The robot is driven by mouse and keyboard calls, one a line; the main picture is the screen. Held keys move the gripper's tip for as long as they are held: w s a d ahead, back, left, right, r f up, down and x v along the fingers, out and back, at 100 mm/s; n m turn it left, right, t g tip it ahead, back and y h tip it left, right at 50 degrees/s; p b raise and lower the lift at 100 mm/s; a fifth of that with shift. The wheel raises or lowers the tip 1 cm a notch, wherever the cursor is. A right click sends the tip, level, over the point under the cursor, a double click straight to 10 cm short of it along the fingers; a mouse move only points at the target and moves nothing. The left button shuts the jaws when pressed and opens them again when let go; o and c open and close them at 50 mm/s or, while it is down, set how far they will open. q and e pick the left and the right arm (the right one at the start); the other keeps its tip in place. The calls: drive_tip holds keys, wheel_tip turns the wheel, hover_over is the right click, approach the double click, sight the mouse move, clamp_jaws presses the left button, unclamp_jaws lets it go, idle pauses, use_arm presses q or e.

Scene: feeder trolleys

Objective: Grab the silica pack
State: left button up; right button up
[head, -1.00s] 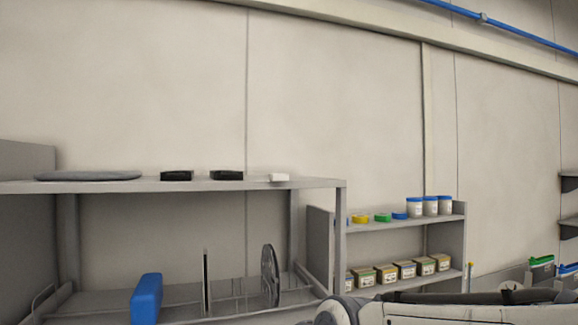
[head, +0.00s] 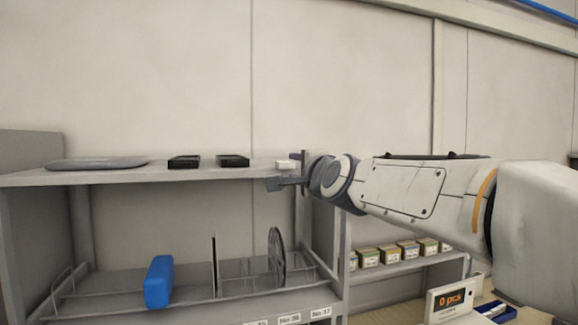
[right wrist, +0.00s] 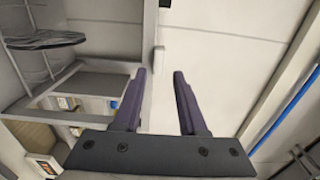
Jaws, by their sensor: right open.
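A small white pack (head: 285,164), which looks like the silica pack, lies at the right end of the trolley's top shelf (head: 215,175). In the right wrist view a small pale shape (right wrist: 159,56), which may be the pack, shows just past the fingertips. My right gripper (head: 286,180) reaches in from the right at the shelf's right edge, close to the pack. In the right wrist view the two fingers (right wrist: 160,73) are apart with nothing held between them. I cannot tell whether a finger touches the shelf. My left gripper is not in view.
Two black boxes (head: 184,162) (head: 233,160) and a flat grey item (head: 97,163) lie further left on the top shelf. Below stand a blue block (head: 158,282) and a dark reel (head: 276,257). A lower rack holds several small boxes (head: 388,254). A counter display (head: 449,302) is at bottom right.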

drive_tip(key=shift+x, duration=2.3)
clamp_jaws()
drive_tip(key=p, duration=0.8)
approach(289, 165)
drive_tip(key=s+d+r, duration=0.1)
drive_tip(key=s+r, duration=0.3)
drive_tip(key=r, duration=0.4)
drive_tip(key=shift+s+d+f, duration=0.2)
drive_tip(key=shift+s+f, duration=0.05)
drive_tip(key=shift+s, duration=0.15)
